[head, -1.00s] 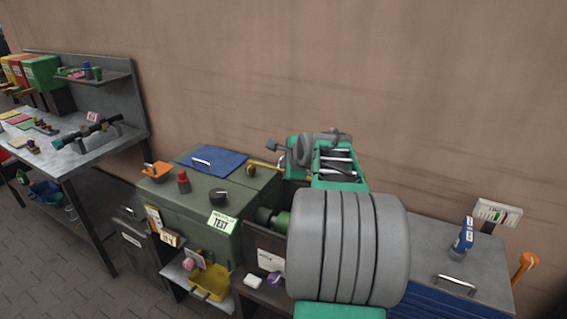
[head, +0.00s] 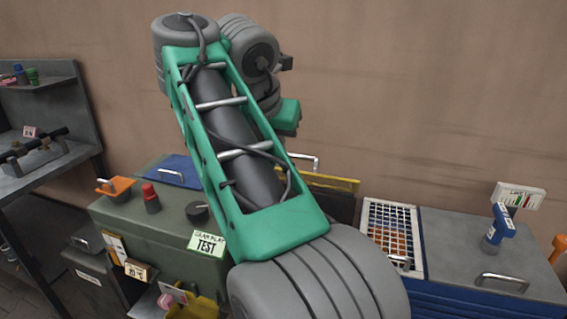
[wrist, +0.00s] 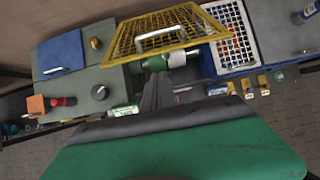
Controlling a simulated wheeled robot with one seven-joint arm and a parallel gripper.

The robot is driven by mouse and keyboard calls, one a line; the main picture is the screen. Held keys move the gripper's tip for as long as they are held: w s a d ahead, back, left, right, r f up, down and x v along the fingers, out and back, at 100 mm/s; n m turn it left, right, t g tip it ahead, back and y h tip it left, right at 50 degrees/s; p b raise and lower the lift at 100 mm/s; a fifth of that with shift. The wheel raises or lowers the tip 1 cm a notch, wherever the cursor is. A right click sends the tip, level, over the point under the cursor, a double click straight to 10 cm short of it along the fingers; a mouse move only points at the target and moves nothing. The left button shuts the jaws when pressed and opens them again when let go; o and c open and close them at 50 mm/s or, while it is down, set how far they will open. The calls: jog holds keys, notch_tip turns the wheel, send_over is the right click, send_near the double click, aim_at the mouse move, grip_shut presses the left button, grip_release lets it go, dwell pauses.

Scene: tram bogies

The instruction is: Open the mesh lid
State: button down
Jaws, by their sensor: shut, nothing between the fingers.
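The yellow mesh lid (wrist: 128,42) with its pale bar handle (wrist: 166,37) shows at the top middle of the wrist view. A green and white cylinder (wrist: 168,61) shows just below its near edge. In the head view only a strip of the lid (head: 335,183) and its handle (head: 316,160) show past my arm. I cannot tell the lid's exact tilt. My gripper (wrist: 157,78) is shut and empty, its tips in front of the cylinder and apart from the handle in the picture. In the head view my arm hides it.
A green cabinet (head: 130,215) with a black knob (head: 196,212), red piece (head: 150,196) and blue lid (head: 178,170) stands left. A white grid (head: 378,215) over orange items lies right, beside a grey top (head: 460,250) with a blue bottle (head: 497,230). The wall is close behind.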

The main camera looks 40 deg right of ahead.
aim_at(289, 156)
jog(key=w+d+f+b, duration=0.1)
jog(key=d+f, duration=0.1)
jog(key=w+d+f+b, duration=0.1)
jog(key=d+f+b, duration=0.1)
jog(key=d, duration=0.1)
jog(key=w+d+f+b, duration=0.1)
jog(key=w+d+f, duration=0.1)
jog(key=shift+w+d+f, duration=0.1)
jog(key=shift+d+f, duration=0.25)
jog(key=shift+d, duration=0.05)
jog(key=shift+r, duration=0.1)
